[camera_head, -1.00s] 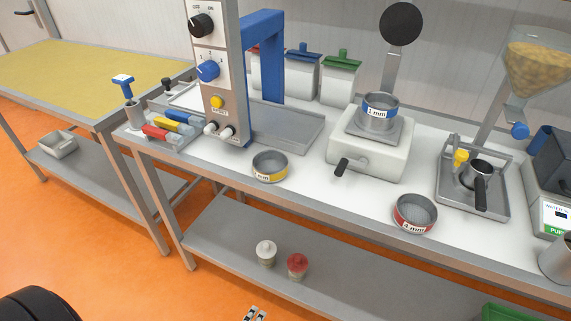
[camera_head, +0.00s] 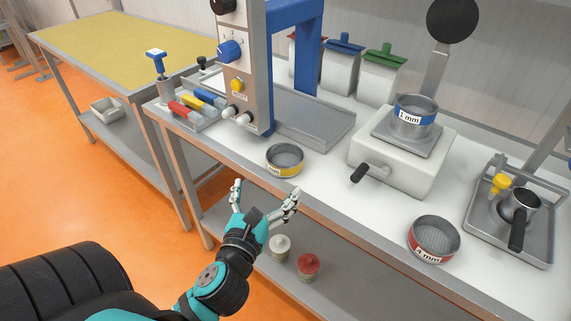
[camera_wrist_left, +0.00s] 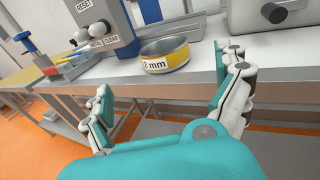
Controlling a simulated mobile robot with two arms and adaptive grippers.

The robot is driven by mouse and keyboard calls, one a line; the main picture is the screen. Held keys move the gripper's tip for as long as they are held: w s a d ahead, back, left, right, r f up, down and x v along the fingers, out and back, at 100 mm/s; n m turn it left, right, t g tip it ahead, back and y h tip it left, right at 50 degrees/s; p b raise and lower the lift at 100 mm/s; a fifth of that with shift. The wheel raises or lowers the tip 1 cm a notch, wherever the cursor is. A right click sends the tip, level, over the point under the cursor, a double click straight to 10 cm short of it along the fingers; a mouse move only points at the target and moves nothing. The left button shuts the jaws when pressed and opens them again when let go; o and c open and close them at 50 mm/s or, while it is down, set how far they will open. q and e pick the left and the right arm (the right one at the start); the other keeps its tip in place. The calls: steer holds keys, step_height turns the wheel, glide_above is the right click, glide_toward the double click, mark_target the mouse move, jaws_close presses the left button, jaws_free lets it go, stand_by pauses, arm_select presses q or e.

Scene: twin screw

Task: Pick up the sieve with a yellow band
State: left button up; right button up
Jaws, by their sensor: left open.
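The sieve with a yellow band (camera_head: 285,160) is a round metal ring standing upright on the white worktop near its front edge. It also shows in the left wrist view (camera_wrist_left: 165,56), where its label reads "2 mm". My left gripper (camera_head: 266,192) is open and empty, in front of the table edge and just short of the sieve. In the left wrist view its two fingers (camera_wrist_left: 168,92) are spread wide, with the sieve beyond and between them, untouched. My right gripper is not in view.
A machine with knobs (camera_head: 237,80) stands behind and left of the sieve. A white device (camera_head: 400,160) with a black-handled lever and a blue-banded sieve (camera_head: 414,121) stands to the right. A red-banded sieve (camera_head: 435,238) is further right. Jars (camera_head: 309,265) sit on the lower shelf.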

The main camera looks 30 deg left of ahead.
mark_target(278, 167)
arm_select(q)
steer(key=x, duration=0.7)
steer(key=shift+w+p, duration=0.15)
steer(key=shift+p, duration=0.25)
steer(key=shift+d+p+x, duration=0.2)
steer(key=shift+p+x, duration=0.1)
steer(key=shift+x, duration=2.4)
steer(key=c, duration=1.1)
